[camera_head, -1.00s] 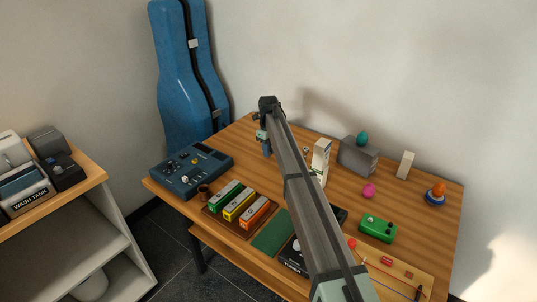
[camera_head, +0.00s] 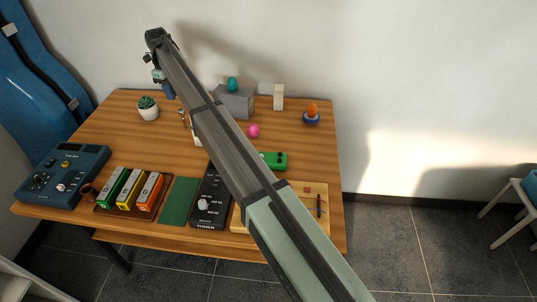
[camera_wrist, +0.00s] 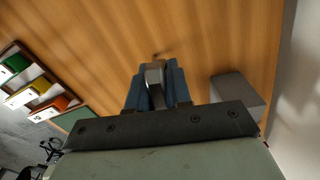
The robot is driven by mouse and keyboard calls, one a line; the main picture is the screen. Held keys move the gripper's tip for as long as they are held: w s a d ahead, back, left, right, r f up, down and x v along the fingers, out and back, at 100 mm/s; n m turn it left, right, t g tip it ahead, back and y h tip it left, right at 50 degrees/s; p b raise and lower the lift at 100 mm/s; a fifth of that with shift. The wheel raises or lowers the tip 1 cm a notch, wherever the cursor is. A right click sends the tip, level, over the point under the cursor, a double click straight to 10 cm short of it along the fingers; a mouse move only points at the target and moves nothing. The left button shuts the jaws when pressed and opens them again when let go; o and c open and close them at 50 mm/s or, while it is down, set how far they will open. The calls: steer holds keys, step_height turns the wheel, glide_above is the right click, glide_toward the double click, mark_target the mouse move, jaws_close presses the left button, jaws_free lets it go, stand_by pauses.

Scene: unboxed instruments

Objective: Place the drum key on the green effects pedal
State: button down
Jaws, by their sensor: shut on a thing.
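My gripper (camera_head: 168,91) is over the back left of the wooden table, with its blue fingers pointing down. In the wrist view its fingers (camera_wrist: 156,72) are shut on a small grey metal piece, the drum key (camera_wrist: 154,74), which shows between them. The key cannot be made out in the head view. The green effects pedal (camera_head: 277,160) lies on the right part of the table, its left side hidden behind my arm. My gripper is well to the left of the pedal and farther back.
A potted succulent (camera_head: 148,112) stands near my gripper. A grey box (camera_head: 234,103) with a teal egg, a pink egg (camera_head: 253,130) and a blue cup with an orange egg (camera_head: 311,117) stand toward the right. Several pedals, a black tuner (camera_head: 209,204) and a green mat (camera_head: 178,202) line the front.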

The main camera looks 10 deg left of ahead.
steer(key=w+d+r+m, duration=0.2)
steer(key=d+r, duration=0.1)
steer(key=d, duration=1.2)
steer(key=n, duration=0.5)
glide_above(270, 158)
steer(key=shift+f, duration=5.7)
steer(key=shift+f, duration=0.1)
steer(key=c, duration=1.1)
jaws_free()
steer(key=shift+o, duration=0.2)
